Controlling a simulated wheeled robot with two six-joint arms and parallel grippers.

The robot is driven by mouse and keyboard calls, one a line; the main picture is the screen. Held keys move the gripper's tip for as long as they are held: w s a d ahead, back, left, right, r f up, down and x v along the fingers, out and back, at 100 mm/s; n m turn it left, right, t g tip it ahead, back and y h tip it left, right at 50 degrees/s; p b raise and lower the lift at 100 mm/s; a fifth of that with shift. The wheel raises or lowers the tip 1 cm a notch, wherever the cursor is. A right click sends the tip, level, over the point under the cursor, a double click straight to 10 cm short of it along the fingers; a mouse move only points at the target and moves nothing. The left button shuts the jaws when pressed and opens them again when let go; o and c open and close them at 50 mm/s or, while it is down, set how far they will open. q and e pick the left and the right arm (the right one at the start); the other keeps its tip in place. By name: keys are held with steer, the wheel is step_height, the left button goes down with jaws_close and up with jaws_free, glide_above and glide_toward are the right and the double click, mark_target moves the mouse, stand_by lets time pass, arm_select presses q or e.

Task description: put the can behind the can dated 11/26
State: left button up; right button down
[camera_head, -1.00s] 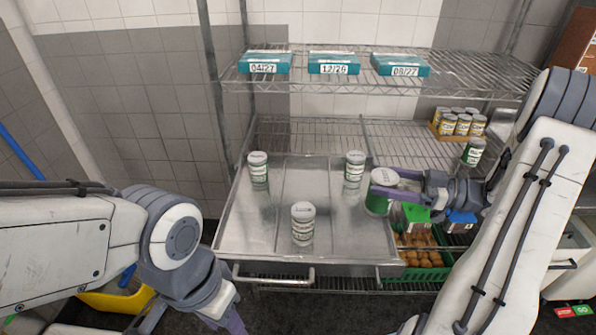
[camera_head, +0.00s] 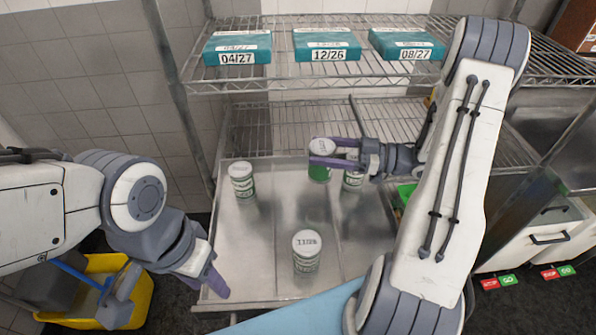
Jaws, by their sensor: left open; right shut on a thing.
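My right gripper (camera_head: 326,152) is shut on a green-and-white can (camera_head: 319,173). It holds this can over the back middle of the metal tray (camera_head: 270,215). A can with a lid that appears to read 11/26 (camera_head: 307,251) stands upright at the tray's front middle, nearer to me than the held can. Another can (camera_head: 352,179) stands just right of the held one, partly hidden by my gripper. A further can (camera_head: 242,181) stands at the tray's back left. My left gripper (camera_head: 213,284) is open and empty by the tray's front left corner.
Teal boxes labelled 04/27 (camera_head: 237,49), 12/26 (camera_head: 327,45) and 08/27 (camera_head: 407,45) lie on the wire shelf (camera_head: 280,79) above the tray. The tray's left front is clear. A yellow bucket (camera_head: 135,300) stands on the floor at left.

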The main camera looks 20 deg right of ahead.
steer(key=a+f, duration=0.1)
steer(key=f, duration=0.1)
steer(key=w+a+f+p, duration=0.1)
steer(key=a+f, duration=0.1)
steer(key=a+f+p, duration=0.1)
steer(key=a+f, duration=0.1)
steer(key=f, duration=0.1)
steer(key=shift+w+f, duration=0.1)
steer(key=shift+w, duration=0.15)
